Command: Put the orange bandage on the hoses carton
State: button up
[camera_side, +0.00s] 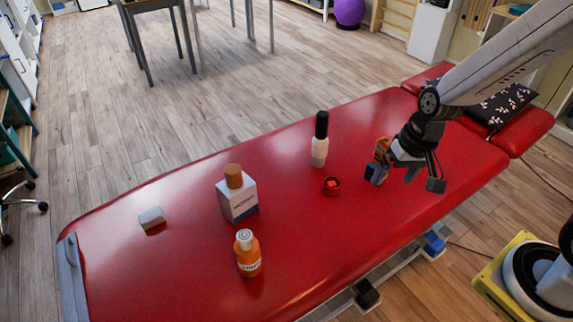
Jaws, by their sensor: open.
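The orange bandage (233,176), a short brownish-orange roll, sits upright on top of the hoses carton (238,203). The carton is a white box with a blue lower band and dark lettering too small to read surely. It stands on the red couch left of the middle. My gripper (406,181) is open, well to the right of the carton and apart from it, low over the right part of the couch. An orange item (382,148) shows by its left finger, partly hidden; I cannot tell whether they touch.
On the red couch (290,240) stand an orange bottle with a white cap (248,255), a white bottle with a black cap (320,148) and a small red ring-like item (332,186). A small grey block (151,217) lies at the left. A dark patterned cushion (503,104) lies at the right end.

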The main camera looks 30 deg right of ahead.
jog(key=d+n, duration=0.1)
jog(key=s+d+r+n+h, duration=0.1)
jog(key=s+d+n+t, duration=0.1)
jog(key=n, duration=0.1)
jog(key=shift+s+r+h, duration=0.2)
jog(key=shift+s+h, duration=0.05)
jog(key=shift+h, duration=0.05)
